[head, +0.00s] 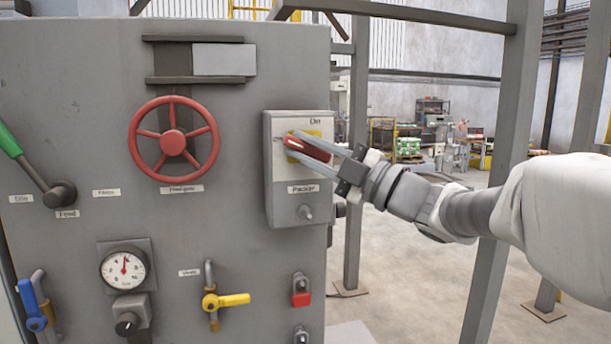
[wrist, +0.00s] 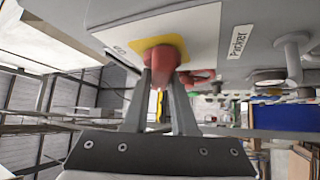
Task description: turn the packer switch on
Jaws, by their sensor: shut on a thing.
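The packer switch is a red handle (head: 308,147) on a yellow plate, set in a grey box (head: 285,205) labelled "Packer" on the right of the machine's front. An "On" label is above it. In the head view the handle is tilted, its right end lower. My gripper (head: 297,152) comes in from the right, its two fingers along either side of the handle. In the wrist view the red handle (wrist: 163,57) sits between the fingertips of my gripper (wrist: 166,75), in front of the yellow plate (wrist: 160,43). The gripper is shut on the handle.
Left of the box is a red handwheel (head: 173,138). Below are a gauge (head: 124,269), a yellow valve lever (head: 226,300) and a red padlock-like piece (head: 301,291). A small knob (head: 305,212) sits under the switch. Grey frame posts (head: 505,170) stand right, behind my arm.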

